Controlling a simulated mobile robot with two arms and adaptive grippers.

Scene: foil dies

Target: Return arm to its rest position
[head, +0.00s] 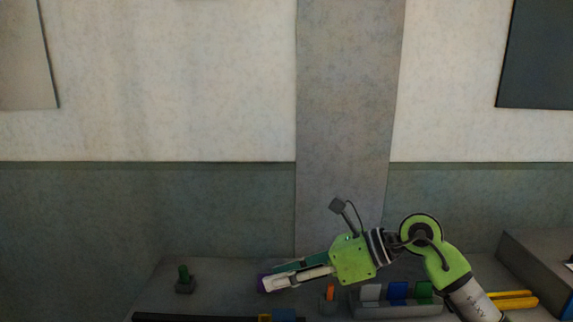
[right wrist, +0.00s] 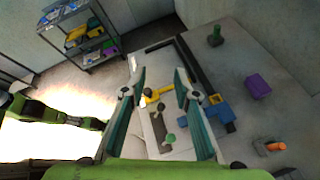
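My right arm, green with a white link, reaches in from the lower right of the head view. Its right gripper (head: 270,277) points left, low over the table. In the right wrist view the right gripper (right wrist: 158,78) has its teal fingers spread wide, with nothing held between them. A purple block (head: 262,283) shows at the fingertips in the head view. In the right wrist view the purple block (right wrist: 257,86) lies on the table to the right, clear of the fingers.
A green knob on a dark base (head: 184,282) stands at the table's left. A dark bar with a blue block (right wrist: 215,113) lies near the front. An orange piece (head: 330,292) and a rack (head: 395,309) of coloured plates stand below my arm. Yellow handles (head: 513,301) lie right.

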